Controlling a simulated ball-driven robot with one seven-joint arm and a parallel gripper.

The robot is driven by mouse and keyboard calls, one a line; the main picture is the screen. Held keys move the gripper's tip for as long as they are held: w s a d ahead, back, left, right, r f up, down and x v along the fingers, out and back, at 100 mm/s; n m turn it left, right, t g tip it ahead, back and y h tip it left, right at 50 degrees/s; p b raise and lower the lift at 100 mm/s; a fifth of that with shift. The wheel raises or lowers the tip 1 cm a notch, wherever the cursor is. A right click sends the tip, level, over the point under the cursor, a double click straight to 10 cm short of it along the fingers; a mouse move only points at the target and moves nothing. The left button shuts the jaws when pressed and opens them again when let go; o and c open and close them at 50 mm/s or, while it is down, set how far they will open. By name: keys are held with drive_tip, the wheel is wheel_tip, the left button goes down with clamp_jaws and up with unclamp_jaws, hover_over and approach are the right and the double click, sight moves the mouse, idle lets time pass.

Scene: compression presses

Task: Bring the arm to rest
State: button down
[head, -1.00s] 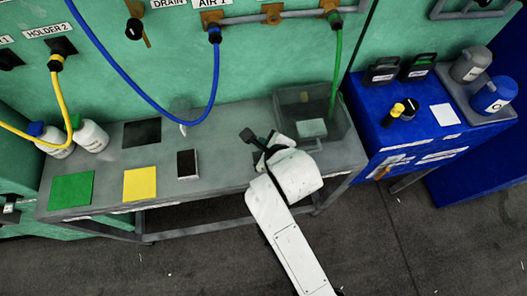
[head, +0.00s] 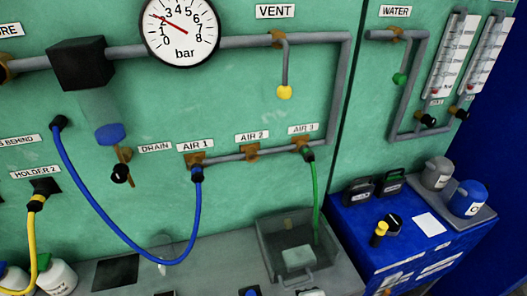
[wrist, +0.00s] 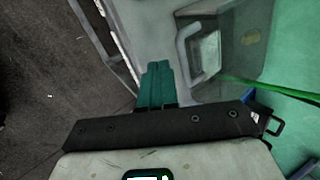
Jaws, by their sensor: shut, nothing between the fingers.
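My gripper (wrist: 158,70) shows in the wrist view as two teal fingers side by side, closed together with nothing between them. It is above the grey bench, beside the clear bin (wrist: 240,62). In the head view, the bin (head: 265,238) and the block (head: 296,258) are at the lower middle. Only small parts at the bottom edge there may be my arm; the fingers cannot be made out.
The bench edge (wrist: 118,45) runs left of my fingers, with open floor (wrist: 45,85) beyond. A green hose (head: 315,195) drops into the bin. A blue hose (head: 95,215) loops over the bench. A blue cabinet (head: 360,220) with bottles stands right. A pressure gauge (head: 180,30) hangs above.

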drive_tip(key=s+d+f+n+g+h+b, duration=0.1)
drive_tip(key=s+d+f+n+g, duration=0.1)
drive_tip(key=s+d+n, duration=0.5)
drive_tip(key=s+d+f+n+g+h+b, duration=0.1)
drive_tip(key=s+d+f+n+g, duration=0.1)
drive_tip(key=s+d+n, duration=0.6)
drive_tip(key=s+d+g, duration=0.1)
drive_tip(key=s+d, duration=0.2)
drive_tip(key=s, duration=0.3)
drive_tip(key=shift+s+d+g, duration=0.3)
drive_tip(key=shift+s+d, duration=0.05)
drive_tip(key=shift+s, duration=0.05)
drive_tip(key=c, duration=1.8)
unclamp_jaws()
